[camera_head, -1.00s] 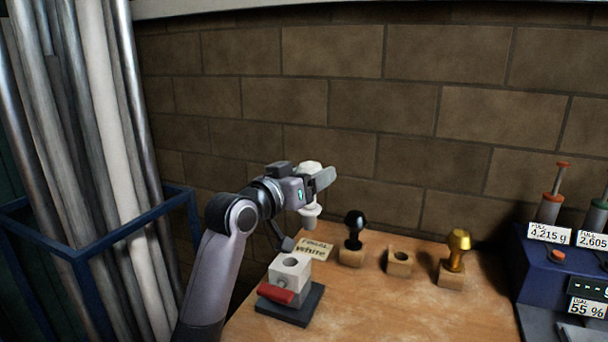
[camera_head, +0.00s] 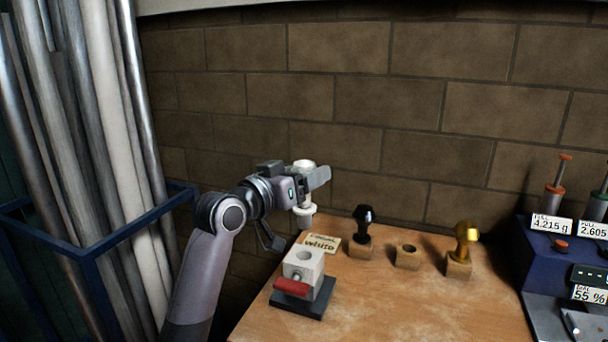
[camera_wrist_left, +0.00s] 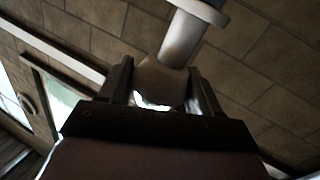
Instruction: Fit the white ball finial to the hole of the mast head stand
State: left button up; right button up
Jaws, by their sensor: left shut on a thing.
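The white ball finial (camera_head: 304,211) is held upright in my left gripper (camera_head: 312,180), its ball at the top and its flanged stem pointing down. In the left wrist view the ball (camera_wrist_left: 160,82) sits between the two fingers, with the pale stem reaching away. The mast head stand (camera_head: 303,268) is a white block with a round hole on top, a red handle at its front and a dark base. The finial is apart from the stand, appearing above and behind it. My right gripper is not in view.
A card reading "white" (camera_head: 321,244) lies behind the stand. A black ball finial (camera_head: 364,218) and a gold finial (camera_head: 466,240) stand in wooden blocks, with an empty holed block (camera_head: 407,256) between them. A blue device (camera_head: 550,258) is at right. The front table is clear.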

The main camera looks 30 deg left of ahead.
pick_arm(q)
jog(key=shift+r, duration=0.1)
jog(key=b, duration=0.4)
send_over(301, 228)
jog(key=w, duration=0.1)
jog(key=shift+w+f, duration=0.1)
jog(key=shift+f, duration=2.9)
jog(key=shift+p, duration=1.1)
jog(key=shift+f+b, duration=1.7)
jog(key=shift+f, duration=0.95)
jog(key=o, duration=1.6)
jog(key=shift+c, duration=0.2)
jog(key=shift+s+a, duration=0.1)
jog(key=shift+s, duration=0.35)
jog(key=shift+s+a+b, duration=0.15)
jog(key=shift+s, duration=1.4)
jog(key=shift+s+a+b, duration=0.1)
jog(key=shift+s+b, duration=0.05)
jog(key=shift+s, duration=1.4)
